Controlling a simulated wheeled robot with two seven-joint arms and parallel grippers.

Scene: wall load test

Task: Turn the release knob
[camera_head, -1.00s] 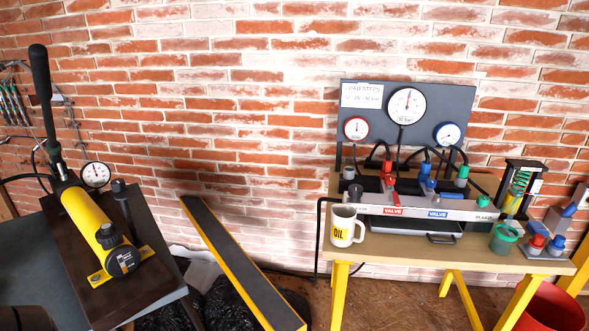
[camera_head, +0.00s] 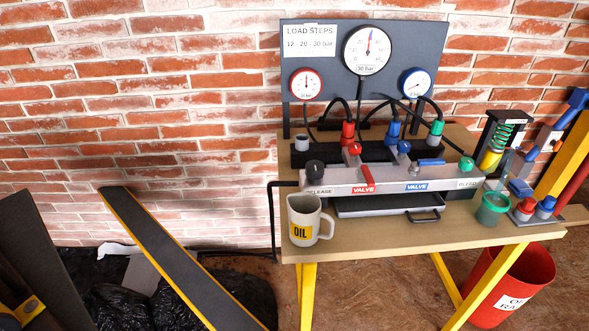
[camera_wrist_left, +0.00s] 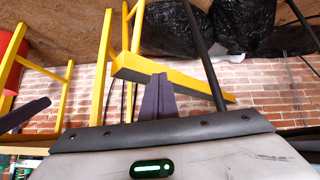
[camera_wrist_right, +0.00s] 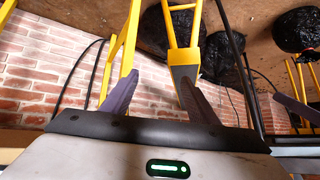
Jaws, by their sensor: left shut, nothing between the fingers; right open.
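The valve manifold (camera_head: 390,188) is a pale bar on the wooden bench, in the head view. A black knob (camera_head: 315,171) stands at its left end beside a label reading RELEASE. A green knob (camera_head: 466,164) is at its right end, beside a small label I cannot read surely. Red (camera_head: 354,149) and blue (camera_head: 404,147) valve knobs sit between them. My left gripper (camera_wrist_left: 159,76) is shut and empty in the left wrist view. My right gripper (camera_wrist_right: 159,76) is open and empty in the right wrist view. Neither gripper shows in the head view, and no knob is between the fingers.
An OIL mug (camera_head: 304,222) stands at the bench's front left, close before the black knob. A gauge panel (camera_head: 440,60) rises behind. A green cup (camera_head: 491,209) stands at the right. A red bin (camera_head: 528,275) is below. A yellow-edged beam (camera_head: 175,250) leans at the left.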

